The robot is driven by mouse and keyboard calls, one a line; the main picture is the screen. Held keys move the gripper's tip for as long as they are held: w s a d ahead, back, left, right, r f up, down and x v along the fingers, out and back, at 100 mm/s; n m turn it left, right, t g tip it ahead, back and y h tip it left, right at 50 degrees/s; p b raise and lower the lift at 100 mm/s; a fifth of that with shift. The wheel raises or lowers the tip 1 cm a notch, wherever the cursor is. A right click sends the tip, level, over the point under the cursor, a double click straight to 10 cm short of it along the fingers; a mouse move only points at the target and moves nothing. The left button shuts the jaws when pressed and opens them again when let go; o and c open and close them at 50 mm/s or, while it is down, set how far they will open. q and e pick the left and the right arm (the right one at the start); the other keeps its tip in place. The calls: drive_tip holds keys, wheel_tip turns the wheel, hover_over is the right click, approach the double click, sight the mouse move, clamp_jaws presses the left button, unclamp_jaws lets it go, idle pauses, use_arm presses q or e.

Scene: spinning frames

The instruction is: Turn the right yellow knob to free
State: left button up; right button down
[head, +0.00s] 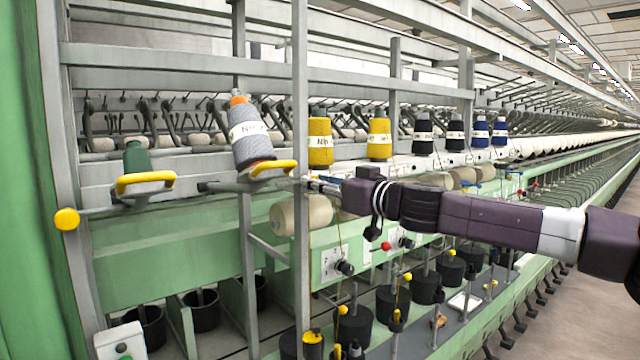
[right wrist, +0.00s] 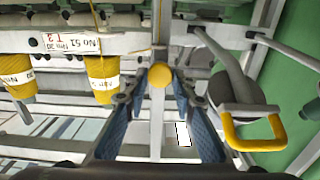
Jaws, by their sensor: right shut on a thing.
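The left yellow knob (head: 67,219) sticks out at the far left of the head view, with no gripper near it. The right yellow knob (right wrist: 158,75) shows round between the fingers in the right wrist view, at the end of a grey bar. In the head view my gripper covers it. My right gripper (head: 318,186) reaches in from the right, just right of a grey upright. In the right wrist view its blue-padded fingers (right wrist: 159,88) are closed on both sides of the knob. My left gripper is not in view.
Yellow-handled brackets (head: 146,182) and a grey thread cone (head: 250,135) stand left of my right gripper. A grey upright (head: 301,250) is close by it. Yellow cones (head: 320,140) stand behind. The aisle floor (head: 585,310) at right is clear.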

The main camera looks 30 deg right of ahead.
drive_tip(key=shift+n, duration=0.3)
drive_tip(key=n+b, duration=0.1)
drive_tip(key=n, duration=0.7)
drive_tip(key=n+b, duration=0.1)
drive_tip(key=n, duration=0.8)
drive_tip(key=shift+a+f+b, duration=0.2)
drive_tip(key=shift+b, duration=0.1)
drive_tip(key=shift+n, duration=0.4)
drive_tip(key=c, duration=1.6)
unclamp_jaws()
drive_tip(key=shift+s+d, duration=0.15)
drive_tip(key=shift+s, duration=1.85)
drive_tip(key=shift+s+d, duration=0.2)
drive_tip(key=shift+s, duration=1.8)
drive_tip(key=shift+s+d, duration=0.15)
drive_tip(key=shift+s, duration=1.85)
